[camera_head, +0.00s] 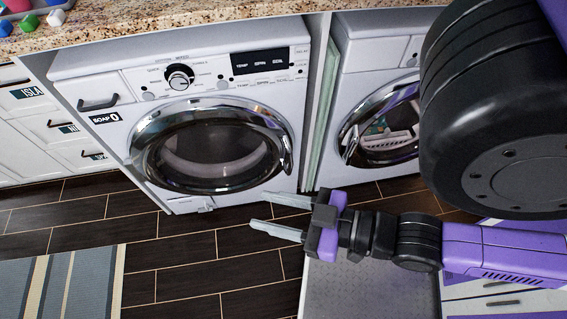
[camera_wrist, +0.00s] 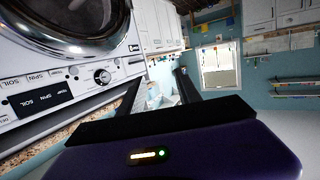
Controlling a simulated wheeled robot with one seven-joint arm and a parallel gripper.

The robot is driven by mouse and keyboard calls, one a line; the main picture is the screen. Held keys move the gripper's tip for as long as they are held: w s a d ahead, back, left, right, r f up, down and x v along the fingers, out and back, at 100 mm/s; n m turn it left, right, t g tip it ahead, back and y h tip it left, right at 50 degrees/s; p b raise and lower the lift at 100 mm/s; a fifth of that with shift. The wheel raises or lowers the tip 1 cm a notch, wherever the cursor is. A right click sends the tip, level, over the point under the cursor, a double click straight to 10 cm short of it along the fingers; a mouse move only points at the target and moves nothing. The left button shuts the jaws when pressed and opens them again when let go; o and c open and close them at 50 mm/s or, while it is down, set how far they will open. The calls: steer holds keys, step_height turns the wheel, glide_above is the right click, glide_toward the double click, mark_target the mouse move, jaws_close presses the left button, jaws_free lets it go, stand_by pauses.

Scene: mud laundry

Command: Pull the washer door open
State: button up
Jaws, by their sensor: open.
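The white front-load washer (camera_head: 225,82) stands under the counter at the middle left. Its round chrome-rimmed door (camera_head: 210,145) looks shut, with a handle bump on the right of the rim. My gripper (camera_head: 264,213) is open and empty in front of the washer's lower right, pointing left, apart from the door in the picture.
A second machine with a round door (camera_head: 385,125) stands to the right, partly hidden by my arm. A speckled counter (camera_head: 130,28) runs above. A striped rug (camera_head: 62,285) lies on the dark tiled floor (camera_head: 190,255), which is clear before the washer.

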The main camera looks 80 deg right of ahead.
steer(key=w+d+f+m+h+b, duration=0.25)
steer(key=d+f+h+b, duration=0.55)
steer(key=f, duration=0.6)
steer(key=m+g+h+b, duration=0.4)
steer(key=m+g+b, duration=0.15)
steer(key=b, duration=0.45)
glide_toward(292, 163)
steer(key=w+r, duration=0.4)
steer(key=shift+m+g+h, duration=0.35)
steer(key=shift+m+h, duration=0.25)
steer(key=d+f, duration=0.1)
steer(key=f, duration=0.1)
steer(key=s+d+f, duration=0.1)
steer(key=d+f, duration=0.1)
steer(key=shift+s+d+f, duration=0.1)
steer(key=shift+s+f, duration=0.1)
steer(key=b+x, duration=0.1)
steer(key=x, duration=0.6)
jaws_close()
